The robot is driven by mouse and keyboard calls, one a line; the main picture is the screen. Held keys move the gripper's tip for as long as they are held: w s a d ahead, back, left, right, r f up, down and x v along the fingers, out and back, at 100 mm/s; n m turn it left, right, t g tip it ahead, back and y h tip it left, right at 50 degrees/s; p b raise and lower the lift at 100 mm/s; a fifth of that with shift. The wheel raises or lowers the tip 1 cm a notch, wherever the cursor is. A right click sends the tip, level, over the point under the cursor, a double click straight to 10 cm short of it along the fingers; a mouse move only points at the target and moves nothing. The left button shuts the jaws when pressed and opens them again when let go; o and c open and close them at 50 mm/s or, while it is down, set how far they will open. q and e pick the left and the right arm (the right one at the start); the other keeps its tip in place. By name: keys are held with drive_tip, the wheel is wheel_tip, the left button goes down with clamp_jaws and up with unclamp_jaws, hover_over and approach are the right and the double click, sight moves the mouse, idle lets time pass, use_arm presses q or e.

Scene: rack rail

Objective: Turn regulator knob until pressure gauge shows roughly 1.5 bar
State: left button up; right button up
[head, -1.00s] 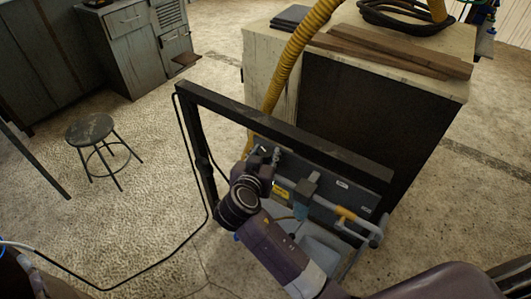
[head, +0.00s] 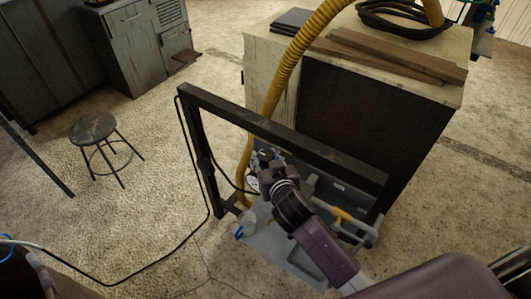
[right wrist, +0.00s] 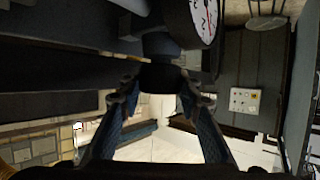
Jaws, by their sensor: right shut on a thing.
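My right gripper (right wrist: 160,90) is shut on a dark round regulator knob (right wrist: 160,77), with one finger on each side of it in the right wrist view. The pressure gauge (right wrist: 205,20) has a white dial and shows beside the knob, cut off by the top edge. A red line shows on the dial, but I cannot read the pressure. In the head view, my right gripper (head: 266,168) is at the left part of the panel on the black frame (head: 290,138), and my wrist hides the knob. My left gripper is not in view.
A yellow lever (head: 341,214) and grey pipes (head: 372,236) are on the frame's right side. A grey base plate (head: 270,258) lies below. A large cabinet (head: 370,120) stands behind, with a yellow hose (head: 285,75). A stool (head: 92,128) stands on open floor at left.

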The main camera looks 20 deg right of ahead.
drive_tip(key=shift+y, duration=0.3)
drive_tip(key=o, duration=1.2)
drive_tip(key=v, duration=1.2)
drive_tip(key=shift+f, duration=0.1)
